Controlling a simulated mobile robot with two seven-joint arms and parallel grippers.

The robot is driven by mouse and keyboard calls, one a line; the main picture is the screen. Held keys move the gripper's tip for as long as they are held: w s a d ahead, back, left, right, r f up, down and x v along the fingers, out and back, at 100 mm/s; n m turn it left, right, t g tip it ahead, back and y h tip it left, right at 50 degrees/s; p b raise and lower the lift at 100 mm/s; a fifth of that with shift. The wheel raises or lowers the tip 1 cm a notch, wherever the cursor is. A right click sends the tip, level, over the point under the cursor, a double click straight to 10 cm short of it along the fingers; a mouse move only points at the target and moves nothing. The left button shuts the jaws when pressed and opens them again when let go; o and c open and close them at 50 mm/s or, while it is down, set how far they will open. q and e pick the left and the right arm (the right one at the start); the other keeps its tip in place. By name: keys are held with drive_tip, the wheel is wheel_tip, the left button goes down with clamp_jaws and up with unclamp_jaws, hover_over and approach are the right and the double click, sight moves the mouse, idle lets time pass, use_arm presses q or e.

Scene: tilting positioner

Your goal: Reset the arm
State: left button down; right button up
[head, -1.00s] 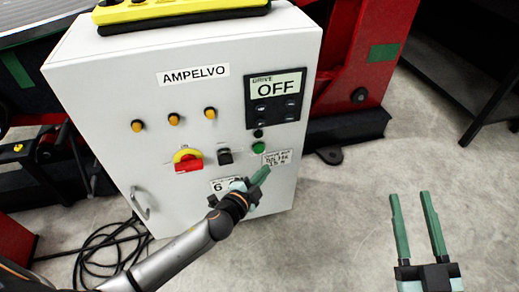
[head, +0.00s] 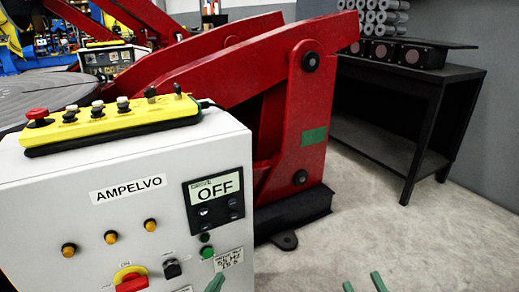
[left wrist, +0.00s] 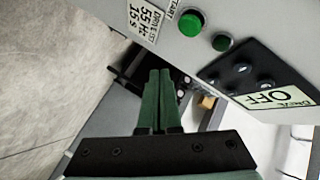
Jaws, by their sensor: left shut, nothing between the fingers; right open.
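A white control cabinet (head: 75,200) marked AMPELVO stands in front. Its display (head: 217,187) reads OFF. A green button (head: 207,252) sits below the display and also shows in the left wrist view (left wrist: 191,23), marked START. A red and yellow rotary switch (head: 131,279) and a black selector (head: 172,268) are on the same face. My left gripper (head: 216,282) is shut and empty, just below the label by the green button; its closed fingers show in the left wrist view (left wrist: 159,75). My right gripper (head: 364,285) is open and empty, right of the cabinet; only its fingertips show.
A yellow pendant (head: 115,124) with a red stop button lies on the cabinet. Behind stands a red tilting frame (head: 290,120) on a dark foot. A dark bench (head: 410,85) stands at the back right. Concrete floor (head: 400,235) is clear on the right.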

use_arm(q)
drive_tip(key=s+r+n+t+h, duration=0.2)
drive_tip(key=s+r+n, duration=0.2)
drive_tip(key=s+r, duration=0.45)
drive_tip(key=s+r+n+t+h, duration=0.15)
drive_tip(key=s+r+n, duration=0.3)
drive_tip(key=r, duration=0.65)
drive_tip(key=s+a+f+n+g+y+p, duration=0.1)
drive_tip(key=s+f+n+g+y+p, duration=0.2)
drive_tip(key=s+f+g+p, duration=0.6)
drive_tip(key=y+p, duration=0.1)
drive_tip(key=p, duration=1.3)
drive_tip(key=shift+s+a, duration=0.35)
drive_tip(key=shift+a, duration=0.05)
use_arm(e)
drive_tip(key=s+d+f+m+g+h, duration=0.2)
drive_tip(key=s+f+m+g+h, duration=0.2)
drive_tip(key=s+f+g, duration=0.4)
wheel_tip(320, 180, down, 3)
drive_tip(key=g+h, duration=0.1)
drive_tip(key=g, duration=0.2)
drive_tip(key=shift+s+d+r+m, duration=0.15)
drive_tip(key=shift+s+d+m, duration=0.15)
drive_tip(key=shift+d, duration=0.1)
